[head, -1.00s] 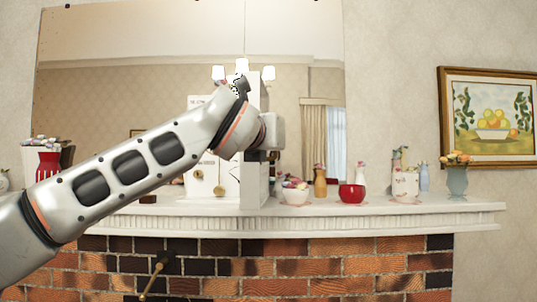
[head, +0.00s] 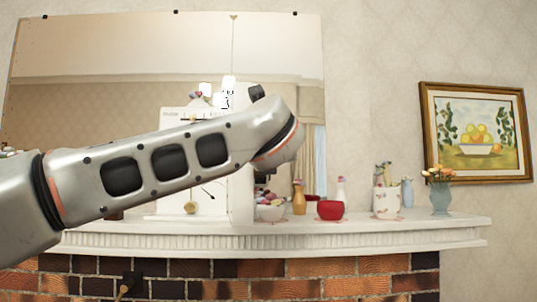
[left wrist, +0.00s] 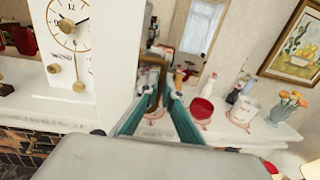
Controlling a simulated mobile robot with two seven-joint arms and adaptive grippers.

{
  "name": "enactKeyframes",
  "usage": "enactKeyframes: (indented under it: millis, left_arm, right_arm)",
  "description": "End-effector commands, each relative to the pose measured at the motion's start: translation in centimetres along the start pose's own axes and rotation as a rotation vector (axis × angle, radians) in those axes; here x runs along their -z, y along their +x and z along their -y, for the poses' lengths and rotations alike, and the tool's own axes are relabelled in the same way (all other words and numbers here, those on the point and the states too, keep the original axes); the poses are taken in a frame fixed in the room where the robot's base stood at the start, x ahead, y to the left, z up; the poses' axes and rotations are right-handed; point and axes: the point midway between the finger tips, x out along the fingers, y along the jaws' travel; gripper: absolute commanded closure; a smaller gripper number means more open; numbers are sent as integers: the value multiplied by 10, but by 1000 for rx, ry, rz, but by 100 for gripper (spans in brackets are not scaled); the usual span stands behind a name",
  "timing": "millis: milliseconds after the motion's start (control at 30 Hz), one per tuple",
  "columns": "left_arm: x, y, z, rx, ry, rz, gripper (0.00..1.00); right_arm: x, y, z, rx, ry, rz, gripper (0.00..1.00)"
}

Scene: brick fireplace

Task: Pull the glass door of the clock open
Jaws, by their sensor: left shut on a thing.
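The white clock (head: 177,118) stands on the mantel, partly behind my left arm in the head view. Its round dial (left wrist: 68,22) and gold pendulum (left wrist: 78,87) show in the left wrist view. A plain white panel (left wrist: 115,55) stands at the clock's right; I cannot tell whether it is the door or the clock's side. A brown bent handle (left wrist: 155,62) is at the panel's right edge. My left gripper (left wrist: 158,95) has its teal fingers shut on this handle. The arm hides the gripper in the head view. My right gripper is not in view.
Right of the clock on the mantel (head: 280,232) stand a white bowl (head: 271,211), an orange bottle (head: 299,198), a red bowl (head: 330,210), a floral pot (head: 386,203) and a flower vase (head: 440,198). A large mirror (head: 280,45) is behind. The mantel's far right is clear.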

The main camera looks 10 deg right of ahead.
Motion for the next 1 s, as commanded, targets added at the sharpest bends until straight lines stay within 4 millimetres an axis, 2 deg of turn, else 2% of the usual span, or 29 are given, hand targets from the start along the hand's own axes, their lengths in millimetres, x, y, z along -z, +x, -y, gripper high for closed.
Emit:
enactKeyframes:
  millis: [33, 467, 500, 533, 867, 1000]
  left_arm:
    - [6, -1, 6, 4, 2, -8, 100]
    - [6, 0, 5, -2, 1, -8, 100]
    - [6, 0, 5, -2, 1, -8, 89]
    - [6, 0, 5, -2, 1, -8, 88]
    - [2, 0, 1, -7, 0, -2, 88]
    - [0, -7, 1, -7, 1, 1, 88]
  right_arm:
    - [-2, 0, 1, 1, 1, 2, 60]
    - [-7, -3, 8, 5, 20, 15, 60]
    - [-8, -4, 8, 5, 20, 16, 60]
    - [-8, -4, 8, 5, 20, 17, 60]
    - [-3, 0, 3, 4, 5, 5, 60]
    - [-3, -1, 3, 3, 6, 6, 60]
